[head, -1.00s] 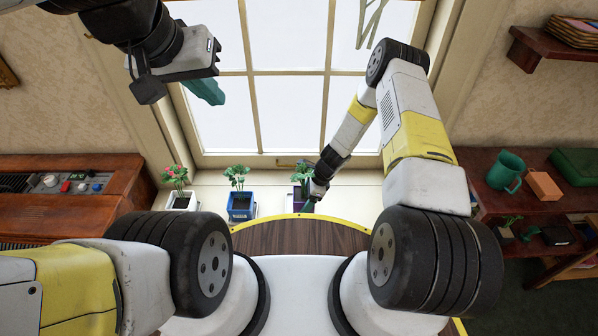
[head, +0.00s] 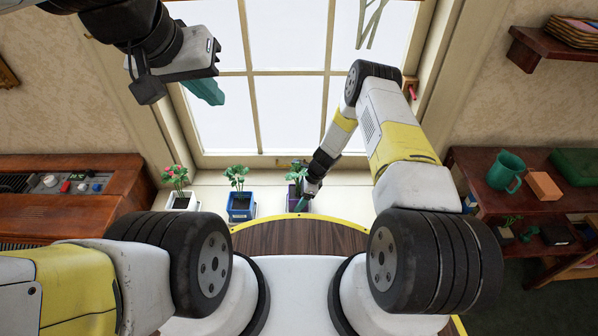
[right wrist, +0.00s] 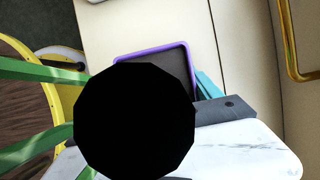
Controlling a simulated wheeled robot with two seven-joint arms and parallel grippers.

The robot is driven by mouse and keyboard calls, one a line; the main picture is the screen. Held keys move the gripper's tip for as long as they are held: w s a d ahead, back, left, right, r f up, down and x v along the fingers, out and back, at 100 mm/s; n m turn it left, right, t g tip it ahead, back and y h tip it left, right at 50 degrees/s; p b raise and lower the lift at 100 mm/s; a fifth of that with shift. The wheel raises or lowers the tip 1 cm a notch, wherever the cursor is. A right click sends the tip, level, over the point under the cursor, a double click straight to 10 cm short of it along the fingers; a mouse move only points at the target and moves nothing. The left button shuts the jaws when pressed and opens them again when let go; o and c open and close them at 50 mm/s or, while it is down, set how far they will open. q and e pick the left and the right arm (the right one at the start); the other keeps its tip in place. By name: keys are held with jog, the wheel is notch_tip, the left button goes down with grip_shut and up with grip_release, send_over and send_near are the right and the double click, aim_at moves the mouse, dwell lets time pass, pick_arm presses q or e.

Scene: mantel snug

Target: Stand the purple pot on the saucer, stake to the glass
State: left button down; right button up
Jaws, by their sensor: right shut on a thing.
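The purple pot (head: 292,202) with a leafy green plant stands out at the right end of a row of pots by the window. My right gripper (head: 302,205) is shut on it at its right side. In the right wrist view the pot's purple rim and dark soil (right wrist: 158,59) show beside a teal finger (right wrist: 208,87). A large black round shape hides much of the pot there. I cannot make out the saucer or the stake. My left gripper (head: 206,91) hangs high at the upper left, away from the pots; its opening cannot be judged.
A blue pot (head: 240,207) stands close left of the purple pot, and a white pot with red flowers (head: 182,201) further left. The window glass (head: 290,110) rises behind the sill. The sill right of the purple pot looks clear apart from my arm.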

jog(key=o, duration=1.8)
jog(key=shift+f, duration=0.15)
jog(key=shift+o, duration=0.2)
jog(key=w+d+r+n+t, duration=0.1)
jog(key=d+r+n, duration=0.15)
jog(key=r, duration=1.05)
jog(key=w+d+r+n, duration=0.1)
jog(key=d+r, duration=0.2)
jog(key=r, duration=1.1)
jog(key=s+d+r+n+t, duration=0.1)
jog(key=s+r+n, duration=0.15)
jog(key=r, duration=0.65)
jog(key=s+d+r+n+t, duration=0.1)
jog(key=s+d+r+n, duration=0.15)
jog(key=r, duration=0.75)
jog(key=s+d+r+n+t+h, duration=0.1)
jog(key=s+d+r+n, duration=0.1)
jog(key=s+r+n, duration=0.3)
jog(key=s+d+r+n+t+h, duration=0.1)
jog(key=s+r+n, duration=0.4)
jog(key=s+r, duration=0.6)
jog(key=s+d+t, duration=0.1)
jog(key=s+d, duration=0.1)
jog(key=s, duration=0.5)
jog(key=shift+s+d, duration=0.15)
jog(key=shift+s, duration=0.2)
